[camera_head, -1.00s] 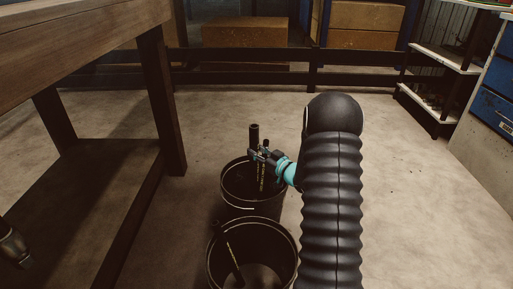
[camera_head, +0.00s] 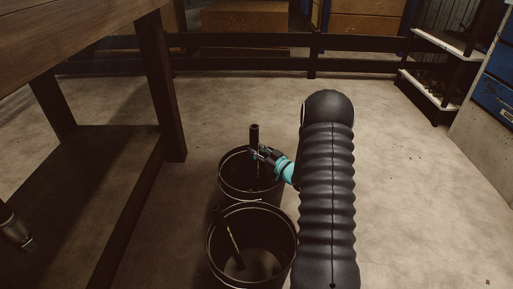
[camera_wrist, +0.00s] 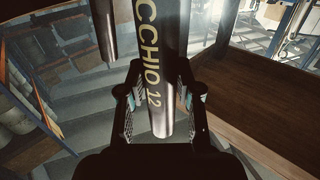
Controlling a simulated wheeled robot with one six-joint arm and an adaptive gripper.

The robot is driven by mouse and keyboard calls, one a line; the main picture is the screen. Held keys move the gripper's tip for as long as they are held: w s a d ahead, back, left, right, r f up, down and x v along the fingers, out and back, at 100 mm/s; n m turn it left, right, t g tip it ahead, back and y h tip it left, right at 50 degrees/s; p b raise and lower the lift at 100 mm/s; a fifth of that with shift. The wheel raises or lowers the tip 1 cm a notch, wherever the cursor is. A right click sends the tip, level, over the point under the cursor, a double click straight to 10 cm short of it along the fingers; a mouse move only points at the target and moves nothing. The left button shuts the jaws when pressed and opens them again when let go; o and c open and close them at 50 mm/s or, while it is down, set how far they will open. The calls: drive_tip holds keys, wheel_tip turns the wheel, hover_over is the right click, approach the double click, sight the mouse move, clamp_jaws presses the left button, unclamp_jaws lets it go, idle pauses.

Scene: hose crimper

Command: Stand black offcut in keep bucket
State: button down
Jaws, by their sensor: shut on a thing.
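My gripper (camera_head: 264,154) is shut on a black offcut (camera_head: 254,133), a tube that stands roughly upright at the far bucket (camera_head: 236,193). The tube's top end sticks up above the rim, and its lower part is lost in the dark bucket. In the wrist view my fingers (camera_wrist: 158,80) flank the same tube (camera_wrist: 152,60), which bears yellow lettering reading "CCHIO 12". A second dark tube (camera_wrist: 103,30) shows beside it there. The near bucket (camera_head: 212,262) has a thin dark piece with a yellow line (camera_head: 234,240) leaning inside. I cannot tell which bucket is the keep one.
A wooden table (camera_head: 140,70) with thick legs stands at the left. A dark low rail (camera_head: 240,64) crosses the back, and shelves (camera_head: 432,92) stand at the right. The concrete floor (camera_head: 410,190) right of my arm is open.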

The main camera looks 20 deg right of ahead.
drive_tip(key=shift+f, duration=0.15)
drive_tip(key=c, duration=0.7)
unclamp_jaws()
drive_tip(key=v, duration=1.2)
